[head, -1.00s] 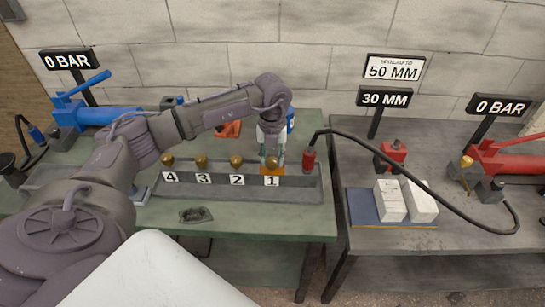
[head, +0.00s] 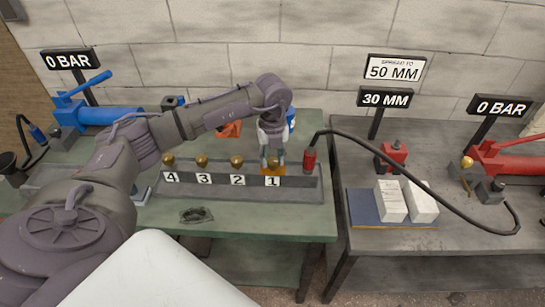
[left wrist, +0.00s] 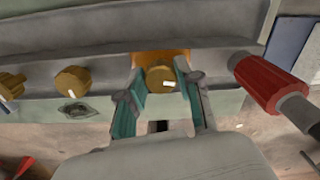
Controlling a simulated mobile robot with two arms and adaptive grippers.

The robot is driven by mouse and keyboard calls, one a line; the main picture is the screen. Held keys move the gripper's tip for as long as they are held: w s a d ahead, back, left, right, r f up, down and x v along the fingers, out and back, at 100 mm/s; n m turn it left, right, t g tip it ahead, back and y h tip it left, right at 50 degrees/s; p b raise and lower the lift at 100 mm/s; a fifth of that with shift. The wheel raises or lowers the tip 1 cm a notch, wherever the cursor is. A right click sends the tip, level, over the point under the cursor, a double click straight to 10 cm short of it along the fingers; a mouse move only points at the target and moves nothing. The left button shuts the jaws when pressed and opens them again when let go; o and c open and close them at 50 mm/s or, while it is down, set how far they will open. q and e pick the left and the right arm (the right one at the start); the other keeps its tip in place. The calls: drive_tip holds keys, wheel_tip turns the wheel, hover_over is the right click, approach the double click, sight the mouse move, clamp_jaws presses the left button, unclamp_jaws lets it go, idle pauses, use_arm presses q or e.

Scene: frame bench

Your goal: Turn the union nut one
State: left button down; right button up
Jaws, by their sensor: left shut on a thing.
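The brass union nut one (left wrist: 161,79) sits between the teal-lined fingers of my left gripper (left wrist: 158,92) in the left wrist view, with a white mark on its face. In the head view the left gripper (head: 272,160) reaches down over the station labelled 1 (head: 272,181), hiding most of the nut. An orange block (left wrist: 150,58) lies right at the nut. The left gripper is shut on the nut. My right gripper is not seen.
Brass nuts 2 (head: 236,161), 3 (head: 202,161) and 4 (head: 168,161) line the grey tray (head: 225,193) to the left. A red hose coupling (head: 309,161) stands close on the right, its black hose crossing to the right bench. Signs read 0 BAR, 30 MM and 50 MM.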

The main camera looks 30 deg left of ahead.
sight(273, 159)
use_arm(q)
drive_tip(key=c, duration=0.8)
unclamp_jaws()
drive_tip(key=shift+o, duration=0.2)
wheel_tip(273, 159, up, 12)
